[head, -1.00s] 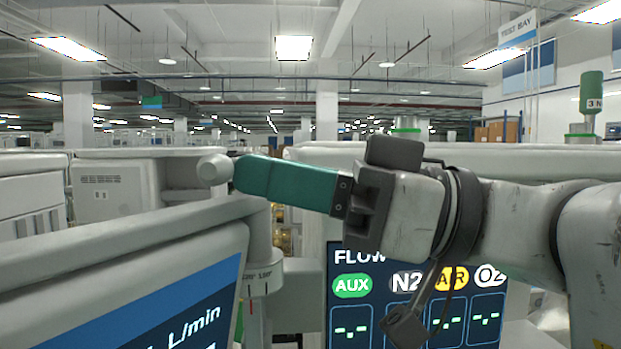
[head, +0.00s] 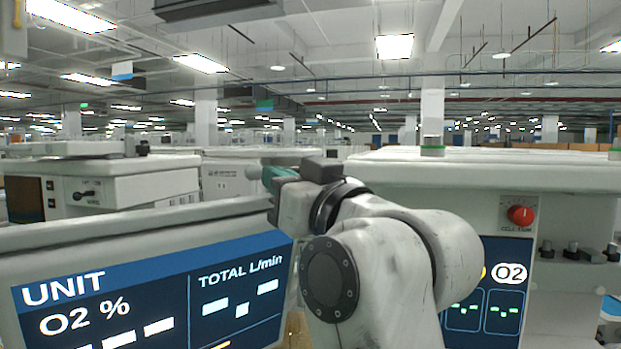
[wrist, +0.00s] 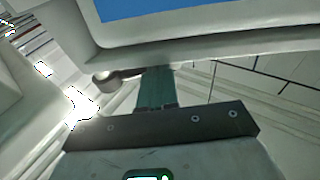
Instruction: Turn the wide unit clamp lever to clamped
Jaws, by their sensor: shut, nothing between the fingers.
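The clamp lever's round grey knob (head: 253,172) shows just left of my gripper's teal fingers in the head view. In the wrist view the lever (wrist: 104,82) has its round end left of the fingers, and its short bar runs behind them. My gripper (head: 270,175) is shut and empty, pointing away from the head camera. It also shows in the wrist view (wrist: 156,82), with its fingers together beside the lever. I cannot tell whether they touch it. The lever's post and position marks are hidden behind my arm in the head view.
A wide display (head: 150,300) reading UNIT and TOTAL L/min stands at front left, its pale top edge below my gripper. A cart with a red knob (head: 522,215) stands on the right. Another cart (head: 110,190) stands at back left. Open air lies above the carts.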

